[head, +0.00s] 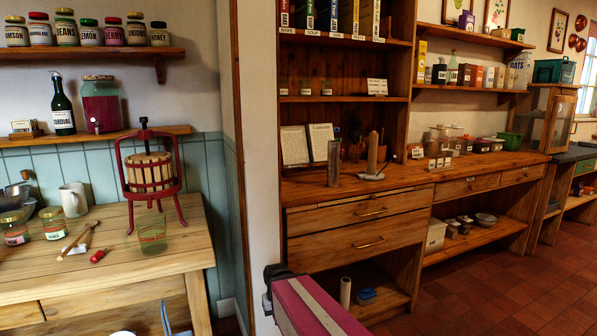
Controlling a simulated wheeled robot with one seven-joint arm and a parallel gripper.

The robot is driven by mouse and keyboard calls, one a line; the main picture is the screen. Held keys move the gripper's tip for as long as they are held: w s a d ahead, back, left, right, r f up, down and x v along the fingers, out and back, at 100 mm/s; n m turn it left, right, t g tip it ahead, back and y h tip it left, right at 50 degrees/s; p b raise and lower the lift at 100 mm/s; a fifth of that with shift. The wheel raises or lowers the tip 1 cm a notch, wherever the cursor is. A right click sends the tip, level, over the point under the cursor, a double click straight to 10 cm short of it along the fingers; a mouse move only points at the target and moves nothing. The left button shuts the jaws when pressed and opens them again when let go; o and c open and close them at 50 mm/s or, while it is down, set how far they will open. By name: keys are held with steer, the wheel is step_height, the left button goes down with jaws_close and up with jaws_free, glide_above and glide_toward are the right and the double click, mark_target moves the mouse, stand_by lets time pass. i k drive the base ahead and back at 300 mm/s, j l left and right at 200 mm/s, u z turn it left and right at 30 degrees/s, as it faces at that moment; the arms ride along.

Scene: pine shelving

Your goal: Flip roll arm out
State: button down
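An upright tan-grey cylinder (372,154), which looks like a roll on a stand, stands on the wooden counter in the middle of the head view. Its flat pale base shows at its foot, and a thin rod seems to lean beside it. I cannot tell for sure which part is the roll arm or how it is turned. A magenta and grey part of my own arm shows at the bottom centre. My gripper cannot be made out in this view.
The counter (410,180) has drawers below and jars and bowls to the right. A clear upright container (334,163) stands just left of the cylinder. A white wall end (262,120) separates the left table (110,255) with its red press (149,170). Tiled floor (500,290) is free at right.

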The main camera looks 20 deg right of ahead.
mark_target(394, 157)
steer(key=z, duration=1)
